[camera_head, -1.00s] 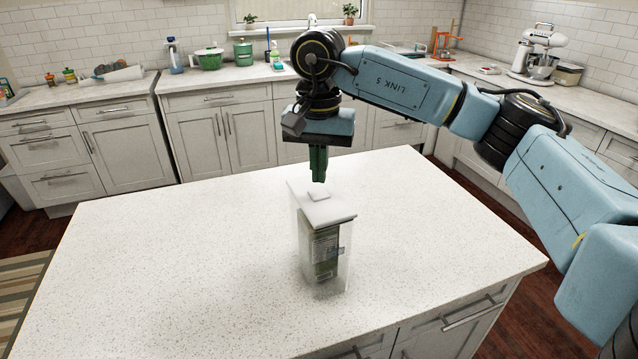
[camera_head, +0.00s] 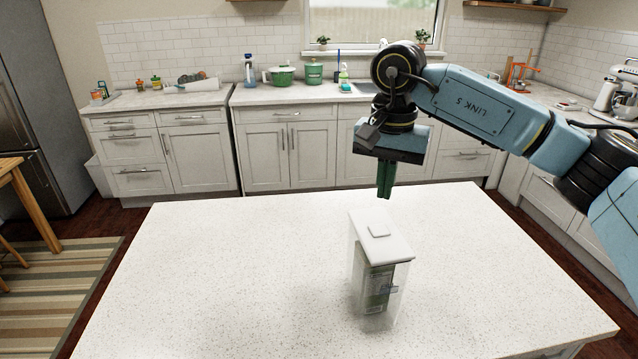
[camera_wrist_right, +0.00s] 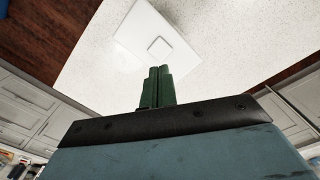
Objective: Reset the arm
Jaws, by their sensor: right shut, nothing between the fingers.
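My right gripper (camera_head: 386,192) points straight down above the island, its green fingers together and empty. In the right wrist view the fingers (camera_wrist_right: 159,72) also show side by side, with nothing between them. Below them stands a clear container with a white lid (camera_head: 380,240), upright on the island. A green package (camera_head: 378,290) shows inside its clear wall. In the right wrist view the lid (camera_wrist_right: 150,30) lies beyond the fingertips, and a gap between fingers and lid shows in the head view. My left gripper is not in view.
The speckled white island top (camera_head: 220,270) is otherwise bare. Along the back wall, a counter (camera_head: 215,98) holds a green pot (camera_head: 282,75), a green canister (camera_head: 313,72) and bottles. A striped rug (camera_head: 60,290) and a wooden table (camera_head: 30,205) are at the left.

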